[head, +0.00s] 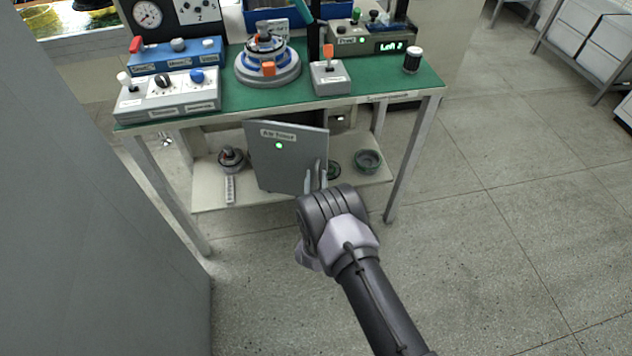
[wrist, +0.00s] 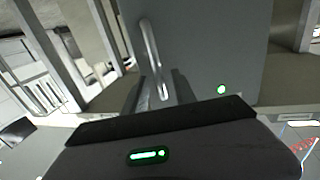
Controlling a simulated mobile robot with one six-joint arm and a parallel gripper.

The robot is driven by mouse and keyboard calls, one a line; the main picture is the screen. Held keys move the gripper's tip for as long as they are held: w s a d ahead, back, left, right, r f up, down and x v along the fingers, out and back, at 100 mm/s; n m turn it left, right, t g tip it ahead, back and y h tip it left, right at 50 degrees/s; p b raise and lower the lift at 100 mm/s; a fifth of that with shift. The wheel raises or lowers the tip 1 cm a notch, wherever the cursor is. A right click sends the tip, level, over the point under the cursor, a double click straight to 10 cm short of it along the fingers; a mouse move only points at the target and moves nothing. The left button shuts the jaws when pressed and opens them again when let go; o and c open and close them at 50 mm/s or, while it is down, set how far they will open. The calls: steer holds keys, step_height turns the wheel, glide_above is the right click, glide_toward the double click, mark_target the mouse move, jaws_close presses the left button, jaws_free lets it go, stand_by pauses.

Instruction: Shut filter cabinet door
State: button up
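The filter cabinet door (head: 285,155) is a grey panel with a label and a green light, under the green-topped bench. It stands ajar, swung out at an angle, with the dark cabinet interior partly hidden behind it. Its metal bar handle (wrist: 151,50) is near the door's free edge. My gripper (head: 315,182) is at the handle's lower end. Its two fingers (wrist: 158,92) look spread, one on each side of the handle. Firm contact with the handle is not visible.
The lower shelf (head: 207,185) holds a small dark knob part (head: 230,158) at left and a green ring (head: 368,160) at right. Bench legs (head: 411,160) flank the shelf. A grey wall panel (head: 90,190) stands at left.

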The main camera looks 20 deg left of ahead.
steer(key=shift+c, duration=0.4)
jaws_close()
stand_by(1.0)
